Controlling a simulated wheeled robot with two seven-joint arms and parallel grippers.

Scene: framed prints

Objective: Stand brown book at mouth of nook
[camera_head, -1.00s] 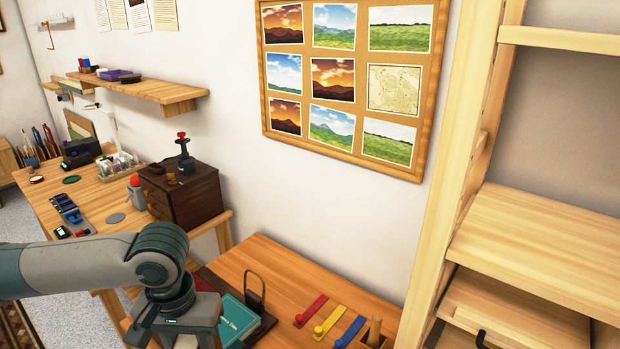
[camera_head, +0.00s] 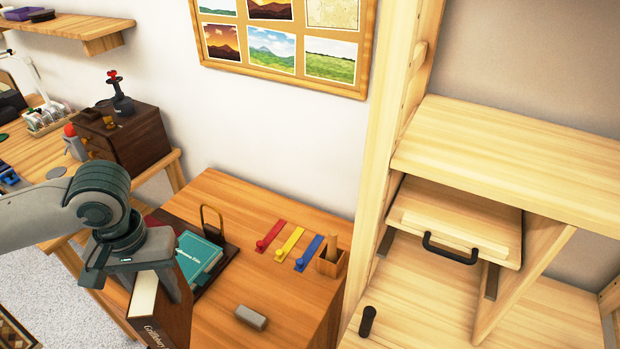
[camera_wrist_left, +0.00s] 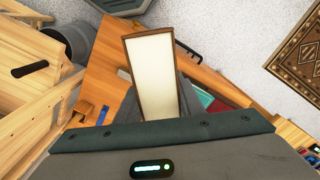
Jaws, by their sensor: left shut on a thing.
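My left gripper (camera_head: 165,280) is shut on the brown book (camera_head: 160,325), which hangs below it beside the small desk; its pale page edges and some cover lettering show. In the left wrist view the brown book (camera_wrist_left: 155,75) shows its pale page block and brown cover edges, with the fingers partly hidden behind it. The likely nook (camera_head: 440,285) is the space in the wooden shelf unit at right, below a panel with a black handle (camera_head: 450,250); which opening is meant I cannot tell. The book is well left of it. My right gripper is not in view.
On the small desk (camera_head: 225,285) are a teal book (camera_head: 197,257) in a dark holder, red, yellow and blue strips, a wooden cup (camera_head: 331,262) and a grey block (camera_head: 251,317). An upright divider (camera_head: 525,275) stands right of the handled panel.

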